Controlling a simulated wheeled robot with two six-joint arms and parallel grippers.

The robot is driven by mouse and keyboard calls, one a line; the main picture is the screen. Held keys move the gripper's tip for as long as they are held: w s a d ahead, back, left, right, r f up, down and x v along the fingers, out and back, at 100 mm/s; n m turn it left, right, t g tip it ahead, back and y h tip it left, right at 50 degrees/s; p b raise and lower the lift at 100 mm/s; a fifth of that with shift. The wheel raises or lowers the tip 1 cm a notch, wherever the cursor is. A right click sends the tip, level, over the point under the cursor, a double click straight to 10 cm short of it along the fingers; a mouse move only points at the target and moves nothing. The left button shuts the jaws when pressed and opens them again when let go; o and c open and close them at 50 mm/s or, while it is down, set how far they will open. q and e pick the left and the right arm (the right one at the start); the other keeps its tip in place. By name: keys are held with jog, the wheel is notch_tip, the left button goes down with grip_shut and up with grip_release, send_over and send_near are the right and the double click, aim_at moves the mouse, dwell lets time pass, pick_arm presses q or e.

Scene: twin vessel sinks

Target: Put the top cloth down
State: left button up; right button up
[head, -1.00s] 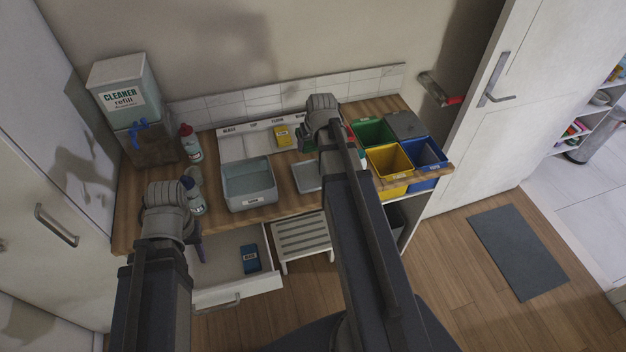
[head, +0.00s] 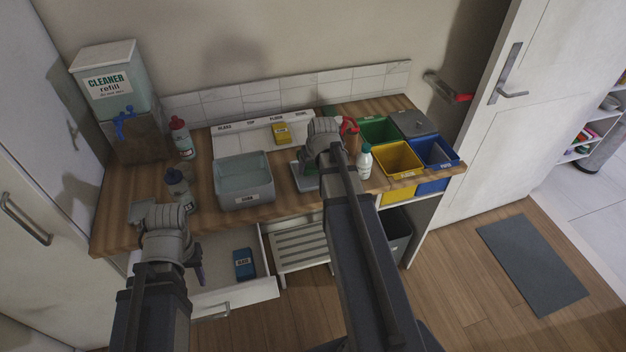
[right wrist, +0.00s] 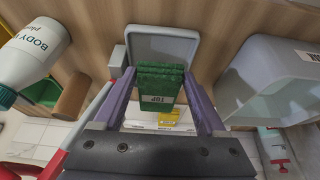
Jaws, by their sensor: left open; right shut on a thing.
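The top cloth is a green folded cloth (right wrist: 160,88) with a "TOP" label. My right gripper (right wrist: 158,76) is shut on it, with purple fingers on either side. In the head view the right gripper (head: 322,150) is over the counter, its jaws mostly hidden by its wrist. The green cloth (head: 304,180) shows there over a small grey tray (head: 296,168), also seen behind the cloth in the right wrist view (right wrist: 165,38). I cannot tell whether they touch. My left gripper (head: 180,262) is open above the open drawer, mostly hidden by its wrist.
A labelled white board (head: 232,138) with a yellow cloth (head: 282,133) is at the back. A grey basin (head: 244,182) stands left of the tray. A white bottle (head: 364,162) and coloured bins (head: 398,158) stand right. A blue packet (head: 244,264) lies in the drawer (head: 222,284).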

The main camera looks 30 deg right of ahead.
aim_at(313, 174)
pick_arm(q)
notch_tip(313, 174, down, 5)
jog(key=b, duration=0.4)
jog(key=shift+r, duration=0.15)
pick_arm(e)
notch_tip(313, 174, down, 5)
jog(key=shift+r, duration=0.2)
pick_arm(q)
jog(key=shift+r, duration=0.15)
pick_arm(e)
jog(key=shift+r, duration=0.15)
jog(key=o, duration=1.1)
jog(key=shift+c, duration=0.2)
pick_arm(q)
notch_tip(313, 174, up, 11)
jog(key=p, duration=1.1)
pick_arm(e)
jog(key=v, duration=1.2)
